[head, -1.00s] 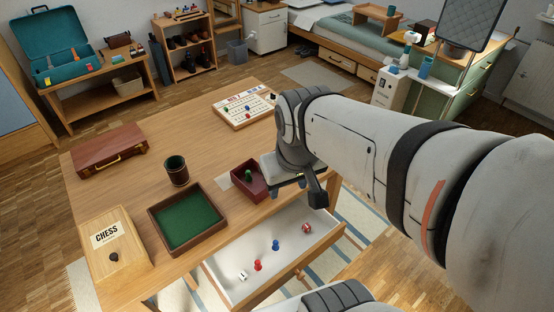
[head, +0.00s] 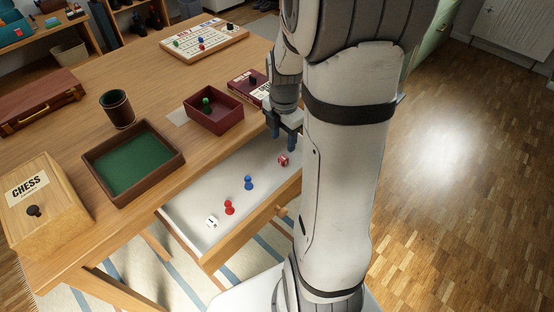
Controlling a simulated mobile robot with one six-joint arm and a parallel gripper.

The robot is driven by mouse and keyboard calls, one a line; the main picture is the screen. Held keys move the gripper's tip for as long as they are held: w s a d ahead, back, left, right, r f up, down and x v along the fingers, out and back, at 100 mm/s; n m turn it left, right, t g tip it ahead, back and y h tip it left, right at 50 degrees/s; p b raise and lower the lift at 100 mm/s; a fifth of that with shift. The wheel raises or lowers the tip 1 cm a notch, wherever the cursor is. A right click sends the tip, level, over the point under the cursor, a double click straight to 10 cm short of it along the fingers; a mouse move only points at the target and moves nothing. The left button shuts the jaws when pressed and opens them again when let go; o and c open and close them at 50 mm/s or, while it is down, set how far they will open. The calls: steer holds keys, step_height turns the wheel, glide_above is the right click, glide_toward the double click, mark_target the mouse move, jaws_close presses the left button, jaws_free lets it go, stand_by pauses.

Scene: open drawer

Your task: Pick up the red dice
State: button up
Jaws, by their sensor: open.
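The red dice (head: 284,160) lies in the open drawer (head: 191,236), near its right end, with white pips showing. My gripper (head: 283,140) is open and points down above the drawer, close to the red dice and slightly above it in the picture. It appears empty. In the drawer to the left of the dice are a blue pawn (head: 249,183), a red pawn (head: 229,208) and a white dice (head: 212,221). My arm covers the area right of the drawer.
On the table (head: 150,75) above the drawer stand a dark red tray (head: 232,124) with a green pawn, a green-lined tray (head: 91,163), a dice cup (head: 118,110), a chess box (head: 62,222), a board game (head: 186,36) and a dark red box (head: 243,83). Open floor lies right.

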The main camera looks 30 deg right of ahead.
mark_target(283, 158)
step_height(283, 158, down, 8)
steer(key=shift+d+b, duration=0.15)
steer(key=shift+b, duration=1)
steer(key=shift+c, duration=0.2)
steer(key=shift+w, duration=0.1)
jaws_close()
steer(key=shift+r, duration=0.1)
